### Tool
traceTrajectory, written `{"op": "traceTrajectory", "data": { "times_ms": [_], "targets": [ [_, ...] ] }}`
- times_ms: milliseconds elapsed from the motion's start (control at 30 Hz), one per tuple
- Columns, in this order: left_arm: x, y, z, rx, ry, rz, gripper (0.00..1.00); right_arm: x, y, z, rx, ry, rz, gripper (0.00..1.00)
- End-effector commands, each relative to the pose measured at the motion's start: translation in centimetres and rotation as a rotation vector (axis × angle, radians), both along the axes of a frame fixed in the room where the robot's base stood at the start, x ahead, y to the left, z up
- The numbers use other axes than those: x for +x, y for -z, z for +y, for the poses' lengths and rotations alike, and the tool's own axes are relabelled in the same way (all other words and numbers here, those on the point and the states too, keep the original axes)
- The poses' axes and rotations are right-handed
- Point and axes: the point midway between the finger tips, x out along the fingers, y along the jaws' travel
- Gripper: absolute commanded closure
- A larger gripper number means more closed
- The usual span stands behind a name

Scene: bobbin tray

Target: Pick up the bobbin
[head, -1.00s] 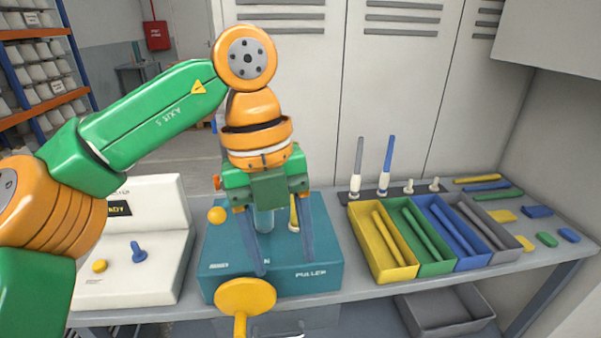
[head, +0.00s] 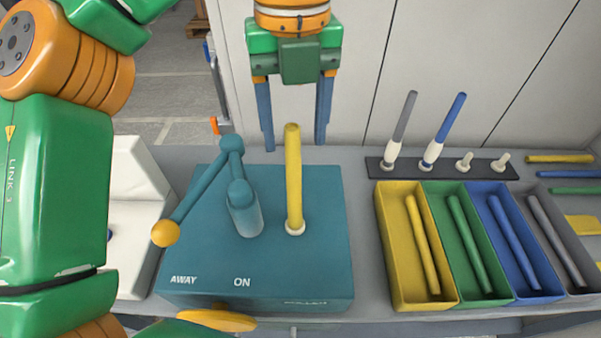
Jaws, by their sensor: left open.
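A yellow bobbin (head: 294,185), a slim upright tube, stands on a white peg on the teal puller box (head: 320,262). My left gripper (head: 294,147) is open and points down. Its two blue fingers show on either side of the bobbin's upper end, with gaps on both sides. I cannot tell whether the fingers are level with it in depth. Nothing is held. My right gripper is not in view.
A teal post (head: 243,212) and a lever with an orange ball (head: 165,233) stand left of the bobbin. A rack (head: 445,169) holds grey and blue tubes and two bare pegs. A tray (head: 392,285) has yellow, green, blue and grey compartments, each with a tube.

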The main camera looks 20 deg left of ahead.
Motion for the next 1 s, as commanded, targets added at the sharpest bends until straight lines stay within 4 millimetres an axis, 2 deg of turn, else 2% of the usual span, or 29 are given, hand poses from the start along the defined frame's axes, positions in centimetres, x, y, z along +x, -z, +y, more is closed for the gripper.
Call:
{"op": "traceTrajectory", "data": {
  "times_ms": [33,300,533,767,1000],
  "targets": [
    [0.0,1.3,0.1,0.0,0.001,0.002,0.38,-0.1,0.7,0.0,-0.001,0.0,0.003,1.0],
    [0.3,5.5,0.3,0.0,0.0,0.001,0.38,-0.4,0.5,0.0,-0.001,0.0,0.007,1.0],
    [0.3,5.8,0.2,-0.002,0.0,-0.001,0.38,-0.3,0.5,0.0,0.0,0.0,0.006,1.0],
    [0.3,5.7,0.2,-0.002,0.0,-0.001,1.0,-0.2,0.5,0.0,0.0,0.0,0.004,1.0],
    [0.3,5.7,0.2,-0.002,0.0,-0.001,1.0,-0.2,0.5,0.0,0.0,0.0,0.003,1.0]
  ]
}}
